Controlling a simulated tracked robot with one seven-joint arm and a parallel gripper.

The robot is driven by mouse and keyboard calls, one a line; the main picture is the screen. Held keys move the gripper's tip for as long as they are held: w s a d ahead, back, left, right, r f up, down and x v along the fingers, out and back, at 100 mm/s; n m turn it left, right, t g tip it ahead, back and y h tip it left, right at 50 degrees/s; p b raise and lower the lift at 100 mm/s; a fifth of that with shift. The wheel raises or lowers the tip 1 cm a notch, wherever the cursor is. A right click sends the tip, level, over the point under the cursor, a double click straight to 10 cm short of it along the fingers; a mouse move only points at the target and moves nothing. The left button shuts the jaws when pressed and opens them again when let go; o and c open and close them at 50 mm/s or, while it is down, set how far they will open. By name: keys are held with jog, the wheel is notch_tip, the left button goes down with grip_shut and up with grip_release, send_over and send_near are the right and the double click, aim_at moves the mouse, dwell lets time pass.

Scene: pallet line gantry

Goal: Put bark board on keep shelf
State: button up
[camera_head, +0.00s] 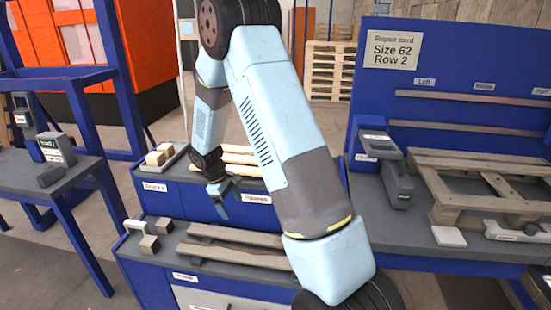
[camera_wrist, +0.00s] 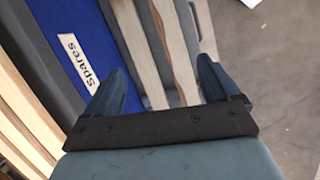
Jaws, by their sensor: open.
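My gripper (camera_head: 221,203) is open and empty, in front of the upper shelf's edge and above the lower shelf. In the wrist view, its spread fingers (camera_wrist: 160,78) point at long brown and pale boards (camera_wrist: 165,40); the boards look lower than the fingertips. In the head view, two boards lie on the lower shelf: a rear one (camera_head: 240,234) and a darker brown front one (camera_head: 225,253) with an uneven edge, possibly the bark board. My arm hides their right ends. I cannot tell which shelf is the keep shelf.
The blue upper shelf (camera_head: 180,200) carries pale boards (camera_head: 240,160) and a "Spares" label (camera_wrist: 78,58). Small blocks (camera_head: 149,244) sit left on the lower shelf. A bench at right holds a pallet (camera_head: 480,185) and a scanner-like tool (camera_head: 395,180). A "Size 62 Row 2" card (camera_head: 394,50) hangs above.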

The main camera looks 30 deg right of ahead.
jog(key=s+d+r+m+t, duration=0.1)
jog(key=s+r, duration=0.3)
jog(key=r, duration=0.4)
jog(key=s+d+r+m+t+y, duration=0.1)
jog(key=s+r+m, duration=0.15)
jog(key=r, duration=0.45)
jog(key=s+r+m+t, duration=0.1)
jog(key=s+r, duration=0.3)
jog(key=r, duration=0.4)
jog(key=s+r+m+t, duration=0.1)
jog(key=s+r, duration=0.2)
jog(key=s, duration=0.3)
jog(key=s+r+m+t+y, duration=0.1)
jog(key=s+r+m, duration=0.1)
jog(key=s+r, duration=0.2)
jog(key=s+d+r+m+t+y, duration=0.1)
jog(key=s+r+t, duration=0.1)
jog(key=s, duration=0.8)
jog(key=shift+r, duration=0.9)
